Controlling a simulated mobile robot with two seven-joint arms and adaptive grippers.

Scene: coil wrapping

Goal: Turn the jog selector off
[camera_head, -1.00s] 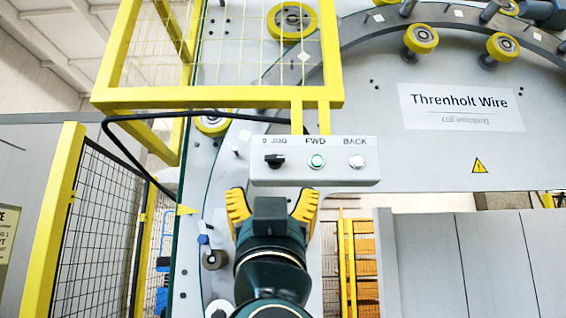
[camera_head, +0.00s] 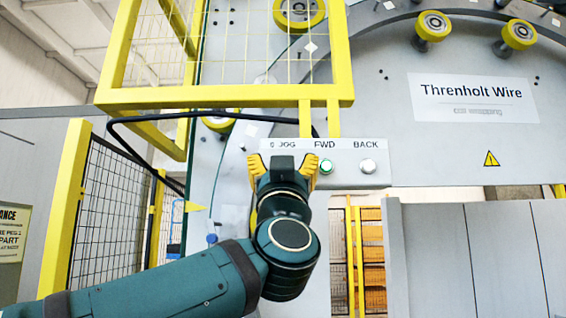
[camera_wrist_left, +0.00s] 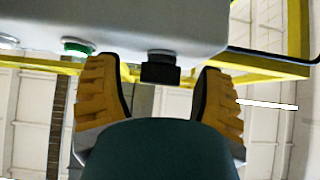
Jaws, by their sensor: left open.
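The jog selector (camera_wrist_left: 160,70) is a black knob on the grey control box (camera_head: 345,179). In the left wrist view it sits between my open left gripper's two yellow fingers, with a gap on each side. In the head view my left gripper (camera_head: 283,168) covers the knob under the "0 JOG" label, so its setting cannot be read. The gripper also shows in the left wrist view (camera_wrist_left: 160,103), its fingers close to the box. My right gripper is in neither view.
The green FWD button (camera_head: 326,166) is just right of my gripper, with the white BACK button (camera_head: 368,166) beyond it. A yellow guard frame (camera_head: 225,96) stands above the box. A black cable (camera_head: 150,118) loops at the left. Grey panels (camera_head: 470,255) stand lower right.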

